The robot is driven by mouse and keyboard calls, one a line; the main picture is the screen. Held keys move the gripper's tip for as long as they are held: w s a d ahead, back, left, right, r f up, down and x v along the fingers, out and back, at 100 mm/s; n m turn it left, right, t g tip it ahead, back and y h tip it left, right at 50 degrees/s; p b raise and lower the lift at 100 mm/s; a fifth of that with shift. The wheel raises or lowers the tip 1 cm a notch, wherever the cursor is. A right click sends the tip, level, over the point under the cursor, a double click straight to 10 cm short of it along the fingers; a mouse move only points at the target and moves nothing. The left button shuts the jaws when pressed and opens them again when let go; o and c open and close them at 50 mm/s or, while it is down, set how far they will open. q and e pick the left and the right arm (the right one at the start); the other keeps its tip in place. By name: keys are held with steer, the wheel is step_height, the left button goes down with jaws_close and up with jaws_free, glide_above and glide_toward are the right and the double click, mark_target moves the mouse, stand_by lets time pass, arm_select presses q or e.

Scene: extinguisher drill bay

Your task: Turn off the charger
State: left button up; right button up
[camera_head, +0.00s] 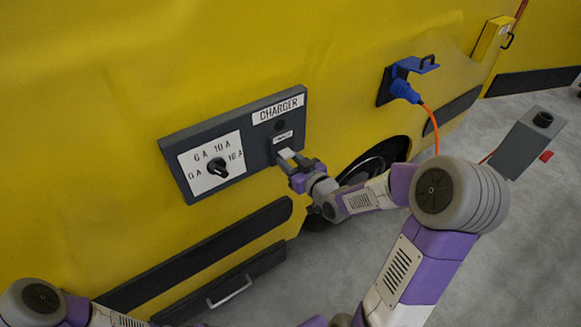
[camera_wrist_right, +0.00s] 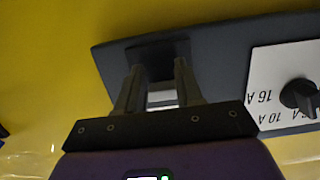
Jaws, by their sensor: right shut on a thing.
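The grey charger panel (camera_head: 235,128) is on the side of a yellow vehicle, with a white "CHARGER" label (camera_head: 278,108) at its upper right. My right gripper (camera_head: 284,158) is at the panel's lower right, below a smaller label. In the right wrist view its fingers (camera_wrist_right: 157,92) are shut on a dark switch part (camera_wrist_right: 158,52) of the panel. The fingers hide much of this part, so its position cannot be read. A black rotary knob (camera_head: 217,168) sits on a white dial plate marked in amps; it also shows in the wrist view (camera_wrist_right: 298,95). My left gripper is not in view.
A blue plug (camera_head: 404,90) with an orange cable sits in a socket to the right. A dark drawer-like panel with a handle (camera_head: 230,292) is below. A grey box (camera_head: 530,142) stands at right. Grey floor lies open beyond my right arm.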

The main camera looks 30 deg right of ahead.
stand_by(0.3)
steer(key=o, duration=1)
steer(key=shift+o, duration=0.2)
steer(key=b+v, duration=0.5)
steer(key=v, duration=0.2)
steer(key=shift+s, duration=0.25)
